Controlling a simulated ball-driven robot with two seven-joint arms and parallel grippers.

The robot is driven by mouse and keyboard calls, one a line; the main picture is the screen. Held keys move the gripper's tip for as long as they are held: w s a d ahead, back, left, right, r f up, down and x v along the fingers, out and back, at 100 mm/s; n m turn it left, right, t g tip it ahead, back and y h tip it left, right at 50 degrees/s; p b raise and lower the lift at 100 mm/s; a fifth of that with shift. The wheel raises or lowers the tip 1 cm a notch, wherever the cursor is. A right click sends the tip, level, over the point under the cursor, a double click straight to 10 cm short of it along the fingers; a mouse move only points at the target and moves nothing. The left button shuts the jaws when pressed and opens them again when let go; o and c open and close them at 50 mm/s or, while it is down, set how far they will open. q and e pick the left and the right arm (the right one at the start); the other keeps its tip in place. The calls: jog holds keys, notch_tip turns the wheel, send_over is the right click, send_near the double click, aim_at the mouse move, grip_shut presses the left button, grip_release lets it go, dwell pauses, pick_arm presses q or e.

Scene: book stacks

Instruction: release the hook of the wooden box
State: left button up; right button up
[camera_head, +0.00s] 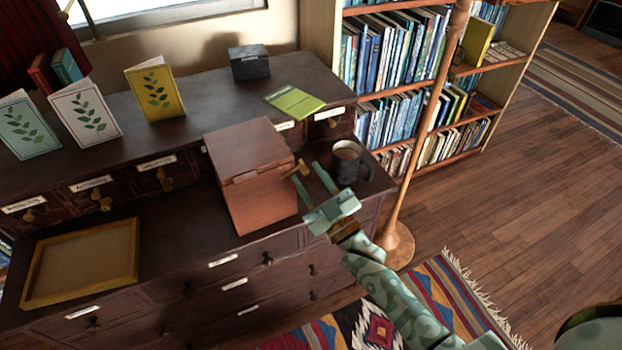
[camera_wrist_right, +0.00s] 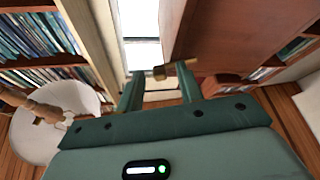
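The reddish-brown wooden box (camera_head: 262,195) stands upright with its lid down on the dark cabinet in the head view. Its side also fills the upper right of the right wrist view (camera_wrist_right: 225,35). A small brass hook (camera_head: 297,168) sticks out from the box's right side near the lid seam; it also shows in the right wrist view (camera_wrist_right: 176,69). My right gripper (camera_head: 310,172) is open beside that side, its fingertips close to the hook. In the wrist view the hook lies across the tips; contact cannot be told. My left gripper is out of view.
A dark mug (camera_head: 348,165) stands just right of my right gripper. A green book (camera_head: 294,101) and a dark small box (camera_head: 249,63) lie behind. A yellow-framed tray (camera_head: 80,262) is at left. A lamp pole (camera_head: 428,125) rises before the bookshelf.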

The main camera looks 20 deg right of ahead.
jog(key=v, duration=1.6)
jog(key=shift+p, duration=0.35)
jog(key=shift+f, duration=0.2)
